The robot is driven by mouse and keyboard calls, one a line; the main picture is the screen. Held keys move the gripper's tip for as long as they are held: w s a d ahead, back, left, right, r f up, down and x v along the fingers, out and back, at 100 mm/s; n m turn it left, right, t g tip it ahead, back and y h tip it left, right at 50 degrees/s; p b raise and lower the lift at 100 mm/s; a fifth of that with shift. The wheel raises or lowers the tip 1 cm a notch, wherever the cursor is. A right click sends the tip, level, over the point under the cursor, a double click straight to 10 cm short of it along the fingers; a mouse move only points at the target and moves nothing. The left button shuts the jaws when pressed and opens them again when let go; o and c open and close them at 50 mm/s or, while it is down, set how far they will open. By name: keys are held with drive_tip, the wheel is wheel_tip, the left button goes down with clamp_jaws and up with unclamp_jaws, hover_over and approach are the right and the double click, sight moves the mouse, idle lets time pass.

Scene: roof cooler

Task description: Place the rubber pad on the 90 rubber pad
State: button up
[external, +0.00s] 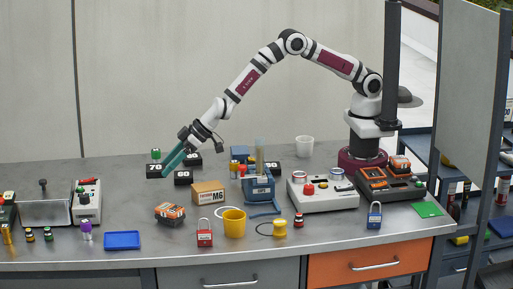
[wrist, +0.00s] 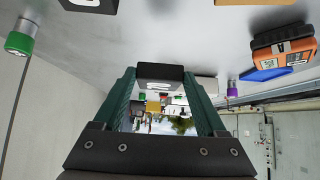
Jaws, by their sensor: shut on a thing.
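Several black rubber pads with white numbers lie on the grey bench in the external view. One marked 90 (external: 273,166) is at the middle back, partly hidden behind a blue device. My gripper (external: 172,166) is low over the left of the bench, its teal fingers slanting down to the left. At its tips is a black pad that looks marked 70 (external: 153,172). Pad 60 (external: 183,178) lies just right of the tips. In the wrist view my gripper (wrist: 160,82) has a black pad (wrist: 160,71) between its fingertips. I cannot tell whether it is clear of the bench.
Another black pad (external: 194,159) lies behind the fingers. A green-topped cylinder (external: 155,154) stands behind pad 70. An M6 box (external: 209,192), a blue device (external: 258,189) and a yellow cup (external: 234,223) stand between my gripper and the front right. A blue tray (external: 122,240) lies in front.

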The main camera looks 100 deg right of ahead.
drive_tip(key=s+d+r, duration=0.3)
drive_tip(key=d+r, duration=0.2)
drive_tip(key=d, duration=0.2)
drive_tip(key=r+m+g+h, duration=0.1)
drive_tip(key=m+h, duration=0.3)
drive_tip(key=m, duration=0.1)
hover_over(194, 156)
drive_tip(key=s+a, duration=0.1)
drive_tip(key=s, duration=0.1)
drive_tip(key=s+d+r+m+g+h, duration=0.1)
drive_tip(key=s+d+m+g+h, duration=0.1)
drive_tip(key=s+d+m, duration=0.4)
drive_tip(key=shift+w+a+f+n, duration=0.35)
drive_tip(key=shift+w+a+f, duration=0.75)
drive_tip(key=shift+f, duration=0.7)
drive_tip(key=shift+w+a+f+n, duration=0.4)
drive_tip(key=shift+w+a+f, duration=0.4)
drive_tip(key=shift+a+f, duration=0.8)
drive_tip(key=shift+w+a+f+n, duration=0.35)
drive_tip(key=shift+w+a+f, duration=0.65)
drive_tip(key=shift+f, duration=1)
